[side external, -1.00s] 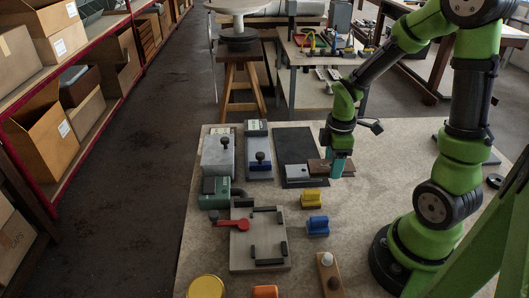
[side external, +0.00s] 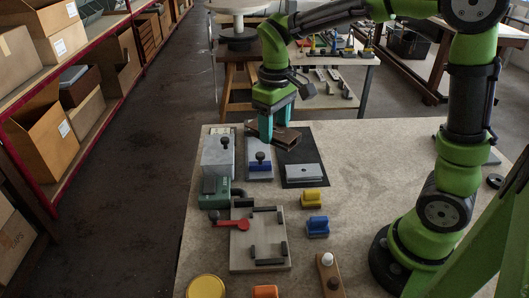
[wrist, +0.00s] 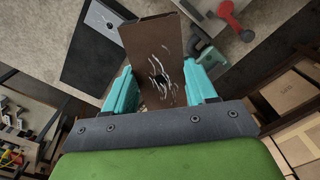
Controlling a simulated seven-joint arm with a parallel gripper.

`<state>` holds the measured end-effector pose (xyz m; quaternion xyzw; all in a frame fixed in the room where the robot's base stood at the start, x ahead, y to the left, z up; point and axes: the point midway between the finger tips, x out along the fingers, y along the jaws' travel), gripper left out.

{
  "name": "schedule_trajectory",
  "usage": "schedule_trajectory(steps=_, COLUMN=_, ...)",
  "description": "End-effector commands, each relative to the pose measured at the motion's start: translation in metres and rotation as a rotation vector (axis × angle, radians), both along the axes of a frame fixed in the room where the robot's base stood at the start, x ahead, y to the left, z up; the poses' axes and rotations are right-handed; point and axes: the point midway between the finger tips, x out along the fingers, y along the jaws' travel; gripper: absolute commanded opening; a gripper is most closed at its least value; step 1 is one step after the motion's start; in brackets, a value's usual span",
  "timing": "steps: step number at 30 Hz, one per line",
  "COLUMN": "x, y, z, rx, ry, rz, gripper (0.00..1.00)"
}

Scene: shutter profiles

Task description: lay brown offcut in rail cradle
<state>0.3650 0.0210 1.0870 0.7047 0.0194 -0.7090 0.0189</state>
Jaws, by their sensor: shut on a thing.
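The brown offcut (side external: 288,138) is a short channel-like piece with pale scratches and a dark spot on its face, clear in the wrist view (wrist: 152,50). My gripper (side external: 277,124) is shut on it, with a teal finger on each side in the wrist view (wrist: 160,88). The offcut is held up over the far part of the table, near the dark mat and the blue fixture. The pale board with black rails (side external: 243,257), seemingly the rail cradle, lies nearer the camera. No piece lies between its rails.
A red-handled clamp (side external: 232,223) lies across the board's left side, by a green fixture (side external: 214,192). A grey plate (side external: 303,172) lies on the dark mat (side external: 293,151). Yellow (side external: 312,197) and blue (side external: 317,226) blocks stand right of the board. The table's right middle is clear.

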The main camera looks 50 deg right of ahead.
Motion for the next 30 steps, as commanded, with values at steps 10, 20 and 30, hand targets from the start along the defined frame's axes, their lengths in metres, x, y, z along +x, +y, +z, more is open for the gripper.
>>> schedule_trajectory(steps=10, x=-0.059, y=0.101, z=-0.052, rx=-0.016, ry=0.034, rz=-0.191, gripper=0.25)
schedule_trajectory(steps=20, x=-0.088, y=0.123, z=-0.082, rx=-0.018, ry=0.011, rz=-0.662, gripper=0.25)
schedule_trajectory(steps=30, x=-0.086, y=0.124, z=-0.107, rx=-0.008, ry=-0.002, rz=-0.842, gripper=0.25)
